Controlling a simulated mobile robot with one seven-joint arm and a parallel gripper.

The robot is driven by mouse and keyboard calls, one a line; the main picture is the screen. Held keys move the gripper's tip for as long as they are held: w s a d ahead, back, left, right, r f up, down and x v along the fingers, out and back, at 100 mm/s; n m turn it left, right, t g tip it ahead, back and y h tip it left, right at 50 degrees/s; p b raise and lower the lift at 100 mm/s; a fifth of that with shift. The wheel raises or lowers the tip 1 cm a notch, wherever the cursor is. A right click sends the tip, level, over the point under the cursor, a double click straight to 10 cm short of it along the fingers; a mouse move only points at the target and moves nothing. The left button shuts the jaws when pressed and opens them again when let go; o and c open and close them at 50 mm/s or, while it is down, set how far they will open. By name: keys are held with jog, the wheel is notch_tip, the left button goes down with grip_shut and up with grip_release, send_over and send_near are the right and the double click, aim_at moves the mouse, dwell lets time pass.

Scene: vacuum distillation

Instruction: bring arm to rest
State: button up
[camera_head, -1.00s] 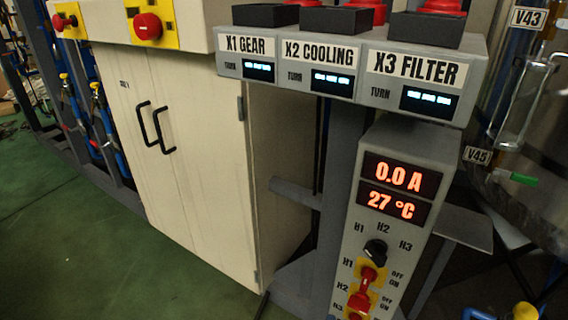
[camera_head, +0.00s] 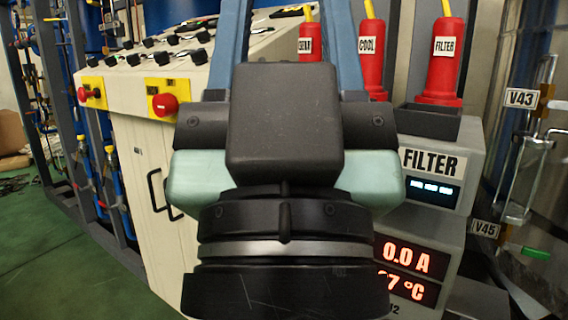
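My arm's end with my gripper (camera_head: 284,125) fills the middle of the head view. It shows as a black block with pale green side pieces above a black wrist with a silver ring. I cannot make out its fingertips, so I cannot tell whether it is open or shut, or whether it holds anything. It stands in front of the control panels and hides part of them.
Behind to the right are the FILTER box (camera_head: 431,165), a red display panel (camera_head: 404,265) and red plugs, one labelled FILTER (camera_head: 444,50). A pale cabinet (camera_head: 137,190) with red knobs stands left. Glassware with tags V43 (camera_head: 522,98) and V45 is at right.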

notch_tip(320, 180, up, 32)
jog(key=p, duration=3)
jog(key=shift+w, duration=0.15)
